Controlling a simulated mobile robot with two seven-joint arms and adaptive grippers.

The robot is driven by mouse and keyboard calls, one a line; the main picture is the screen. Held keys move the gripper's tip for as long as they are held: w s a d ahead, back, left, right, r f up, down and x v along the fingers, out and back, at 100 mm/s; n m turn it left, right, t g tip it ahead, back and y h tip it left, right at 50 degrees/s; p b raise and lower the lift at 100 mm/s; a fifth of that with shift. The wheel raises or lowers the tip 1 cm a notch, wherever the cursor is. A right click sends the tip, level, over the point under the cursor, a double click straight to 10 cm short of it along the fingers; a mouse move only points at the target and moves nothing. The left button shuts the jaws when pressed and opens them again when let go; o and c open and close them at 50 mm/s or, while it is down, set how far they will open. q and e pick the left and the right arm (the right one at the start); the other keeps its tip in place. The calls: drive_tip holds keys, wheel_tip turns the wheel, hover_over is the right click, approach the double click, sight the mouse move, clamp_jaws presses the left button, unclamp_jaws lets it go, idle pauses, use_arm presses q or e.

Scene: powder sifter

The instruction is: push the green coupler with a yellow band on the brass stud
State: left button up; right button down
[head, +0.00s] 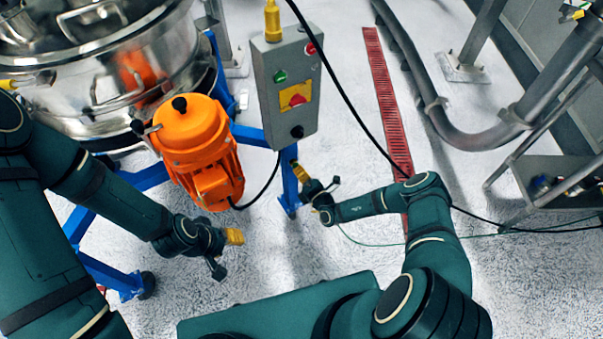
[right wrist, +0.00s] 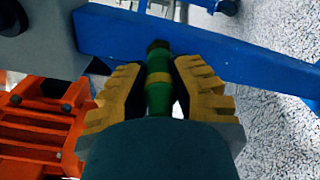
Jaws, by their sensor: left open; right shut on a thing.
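The green coupler (right wrist: 158,98) with its yellow band is between the ridged yellow fingers of my right gripper (right wrist: 160,92) in the right wrist view. My right gripper is shut on it. Its dark far end points at a blue frame beam; I cannot tell whether it touches anything. In the head view my right gripper (head: 301,172) is beside the blue frame leg below the control box, and the coupler is too small to make out. The brass stud cannot be picked out in either view. My left gripper (head: 235,237) is open and empty, below the orange motor.
The blue frame (head: 290,187) carries an orange motor (head: 195,140) and a steel sifter (head: 150,70). A grey control box (head: 287,90) stands close above my right gripper. A thin green cable (head: 385,243) runs right across the floor. A red drain grate (head: 385,90) lies beyond.

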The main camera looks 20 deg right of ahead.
drive_tip(key=shift+w+a, duration=0.1)
drive_tip(key=shift+w, duration=0.25)
drive_tip(key=c, duration=0.9)
unclamp_jaws()
drive_tip(key=shift+o, duration=0.2)
drive_tip(key=v, duration=1.2)
drive_tip(key=shift+r, duration=0.1)
